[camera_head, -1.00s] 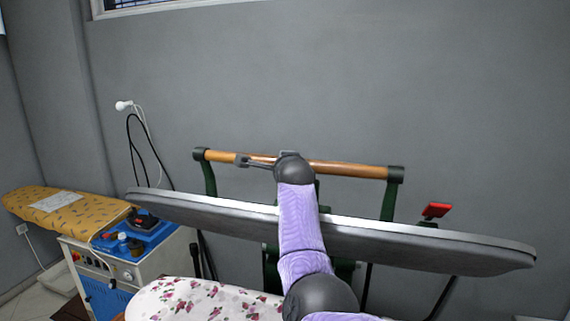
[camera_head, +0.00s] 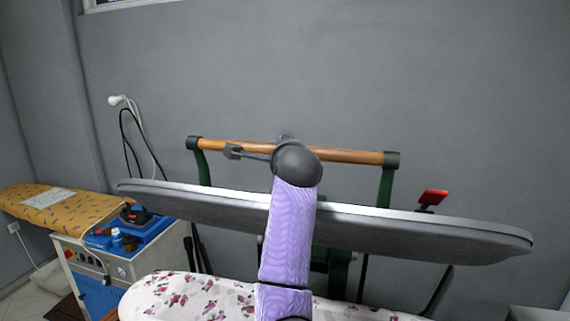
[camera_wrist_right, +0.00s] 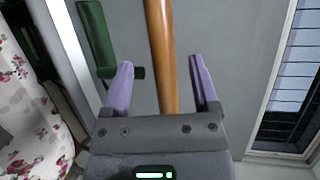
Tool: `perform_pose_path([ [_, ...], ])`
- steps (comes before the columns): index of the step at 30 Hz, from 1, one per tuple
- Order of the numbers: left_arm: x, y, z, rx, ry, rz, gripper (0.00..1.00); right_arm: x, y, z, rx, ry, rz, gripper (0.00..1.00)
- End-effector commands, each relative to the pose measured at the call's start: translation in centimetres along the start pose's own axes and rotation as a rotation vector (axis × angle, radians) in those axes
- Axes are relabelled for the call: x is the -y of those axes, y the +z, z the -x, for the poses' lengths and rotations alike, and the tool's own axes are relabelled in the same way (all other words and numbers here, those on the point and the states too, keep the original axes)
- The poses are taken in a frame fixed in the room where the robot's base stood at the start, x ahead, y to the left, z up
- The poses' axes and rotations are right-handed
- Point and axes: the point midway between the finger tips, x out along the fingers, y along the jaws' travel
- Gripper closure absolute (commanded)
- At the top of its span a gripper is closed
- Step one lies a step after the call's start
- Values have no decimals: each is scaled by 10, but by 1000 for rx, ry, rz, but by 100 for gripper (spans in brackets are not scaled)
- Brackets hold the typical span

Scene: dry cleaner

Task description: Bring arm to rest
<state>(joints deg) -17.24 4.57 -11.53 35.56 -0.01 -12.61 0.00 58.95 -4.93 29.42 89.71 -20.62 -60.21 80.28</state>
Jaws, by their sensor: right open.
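My right arm rises through the middle of the head view, and its wrist covers part of the press's wooden handle bar (camera_head: 350,155). My right gripper (camera_head: 233,151) points left in front of the bar. In the right wrist view the right gripper (camera_wrist_right: 162,80) is open, with its two lilac fingers apart. The wooden bar (camera_wrist_right: 160,50) shows in the gap between them, touching neither finger, and its lower end is hidden behind the gripper body. I cannot tell its depth from the fingers. My left gripper is not in view.
The raised grey press plate (camera_head: 420,237) spans the view behind my forearm, above the floral padded board (camera_head: 190,297). A red-topped lever (camera_head: 432,198) stands at right. A yellow ironing board (camera_head: 60,205) and a cabinet with an iron (camera_head: 135,214) are at left.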

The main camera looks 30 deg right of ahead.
Motion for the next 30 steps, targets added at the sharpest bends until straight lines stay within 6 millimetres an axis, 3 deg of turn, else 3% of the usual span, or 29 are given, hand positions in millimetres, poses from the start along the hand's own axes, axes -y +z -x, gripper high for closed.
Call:
perform_pose_path([
  [6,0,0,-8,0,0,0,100,0,0,21,-2,-1,0,23],
  [18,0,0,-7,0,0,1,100,1,0,22,-2,-1,2,23],
  [20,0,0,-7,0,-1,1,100,-6,-1,22,-4,10,30,23],
  [23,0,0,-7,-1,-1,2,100,-52,-3,24,-1,80,229,23],
  [26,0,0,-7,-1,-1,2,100,-134,-4,42,61,210,611,23],
  [27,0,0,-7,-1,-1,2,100,-170,-4,55,114,265,778,23],
  [30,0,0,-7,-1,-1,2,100,-248,-4,97,289,383,1145,23],
])
